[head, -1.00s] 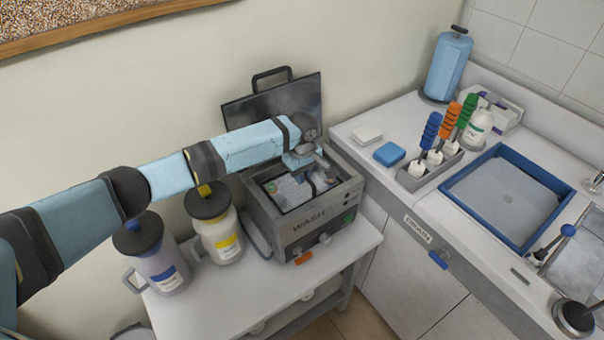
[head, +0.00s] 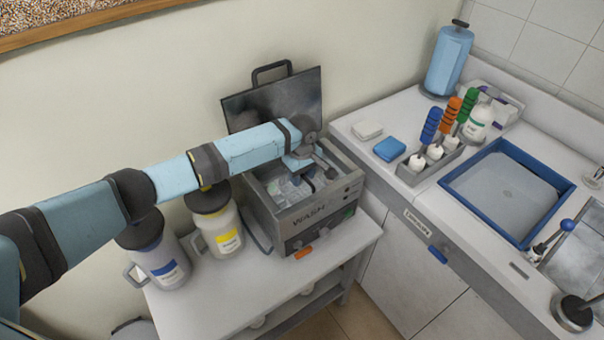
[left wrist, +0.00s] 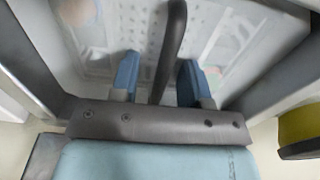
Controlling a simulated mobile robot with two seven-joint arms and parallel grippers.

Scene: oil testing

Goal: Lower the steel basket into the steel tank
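The steel tank (head: 322,222), marked WASH, stands on a white table with its dark lid (head: 285,103) raised behind it. The steel basket (head: 292,188) sits low inside the tank, partly hidden by my left arm. My left gripper (head: 318,172) is over the tank opening, pointing down. In the left wrist view, the gripper's blue fingers (left wrist: 158,78) stand on either side of the basket's dark handle (left wrist: 174,40), with visible gaps beside it. The perforated basket floor (left wrist: 140,35) shows below. My right gripper is not in view.
Two capped jugs, one blue-labelled (head: 160,255) and one yellow-labelled (head: 222,228), stand close left of the tank. The counter on the right holds a blue-rimmed tray (head: 507,200), a rack of colored-handled tools (head: 430,165) and a blue sponge (head: 389,149).

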